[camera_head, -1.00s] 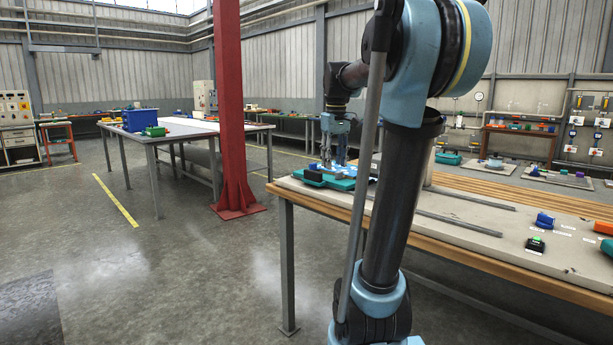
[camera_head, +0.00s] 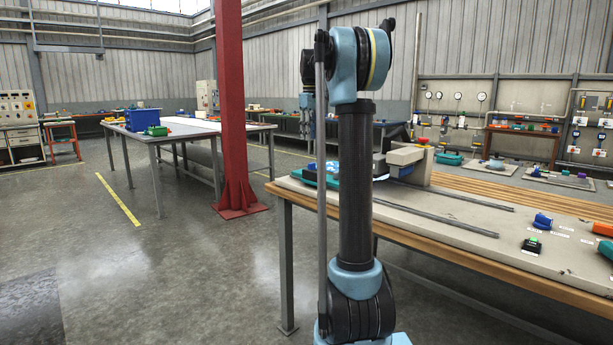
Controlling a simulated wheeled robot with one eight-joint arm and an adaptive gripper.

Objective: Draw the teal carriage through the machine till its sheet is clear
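The teal carriage (camera_head: 309,178) lies at the left end of the near bench, partly hidden behind my arm. A small patch of blue and white (camera_head: 333,167) shows on it; I cannot tell whether this is the sheet. The machine (camera_head: 408,156), a beige block with dark parts, stands on the bench just right of my arm column, and its left part is hidden. My gripper (camera_head: 306,134) hangs above and behind the carriage, apart from it. Its fingers are small and partly hidden by my arm, so their opening is unclear.
A blue part (camera_head: 542,221), a black box with a green button (camera_head: 532,245) and an orange part (camera_head: 603,229) lie at the right. A red post (camera_head: 231,110) stands left of the bench.

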